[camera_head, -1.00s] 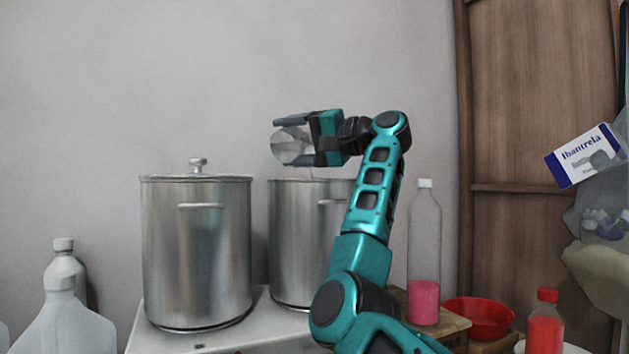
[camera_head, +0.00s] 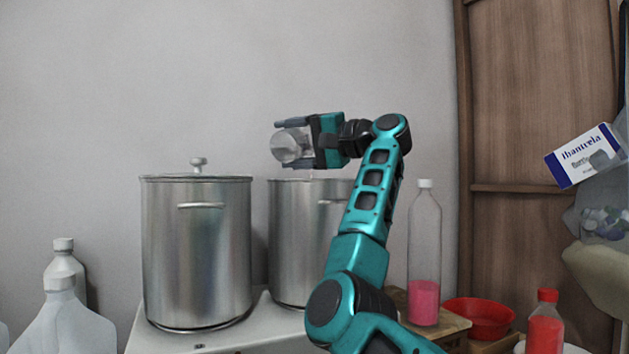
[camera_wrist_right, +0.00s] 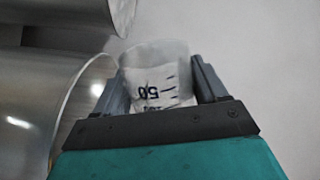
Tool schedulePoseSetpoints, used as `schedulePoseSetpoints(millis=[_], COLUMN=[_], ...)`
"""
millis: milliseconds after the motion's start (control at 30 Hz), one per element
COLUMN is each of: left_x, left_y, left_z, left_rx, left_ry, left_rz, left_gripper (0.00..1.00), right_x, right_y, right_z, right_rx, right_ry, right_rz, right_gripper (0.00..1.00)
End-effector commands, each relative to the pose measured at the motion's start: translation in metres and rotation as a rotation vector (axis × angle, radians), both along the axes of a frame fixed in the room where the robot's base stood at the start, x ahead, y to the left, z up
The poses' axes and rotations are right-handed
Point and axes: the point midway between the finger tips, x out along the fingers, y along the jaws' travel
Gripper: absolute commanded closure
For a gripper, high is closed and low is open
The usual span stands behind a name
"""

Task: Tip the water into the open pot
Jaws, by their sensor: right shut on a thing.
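My right gripper (camera_head: 296,143) is shut on a clear measuring cup (camera_head: 286,147) above the open pot (camera_head: 297,240). The cup is tipped well over, its round end facing the head camera. In the right wrist view the cup (camera_wrist_right: 158,88) sits between both fingers, with printed marks and "50" upside down. The open pot is a steel pot without a lid; its rim (camera_wrist_right: 62,110) shows at the left there. A thin pale trace shows between cup and pot rim; I cannot tell clearly whether water is flowing. My left gripper is out of view.
A lidded steel pot (camera_head: 197,255) stands left of the open pot on a white surface (camera_head: 237,335). At the right are a bottle of pink liquid (camera_head: 425,255), a red bowl (camera_head: 480,318) and a red-capped bottle (camera_head: 545,325). White jugs (camera_head: 66,325) stand at the left.

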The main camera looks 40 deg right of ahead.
Motion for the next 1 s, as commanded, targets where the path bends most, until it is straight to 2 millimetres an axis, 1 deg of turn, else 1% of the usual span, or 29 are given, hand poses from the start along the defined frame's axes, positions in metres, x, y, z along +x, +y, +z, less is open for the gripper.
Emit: schedulePoseSetpoints(millis=[1000], left_x=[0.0], left_y=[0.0], left_z=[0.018], left_rx=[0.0], left_ry=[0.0], left_rz=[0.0], left_gripper=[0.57], right_x=[0.005], right_y=[-0.013], right_z=[0.007], right_rx=[0.116], right_ry=[0.041], right_rz=[0.001], right_gripper=[0.61])
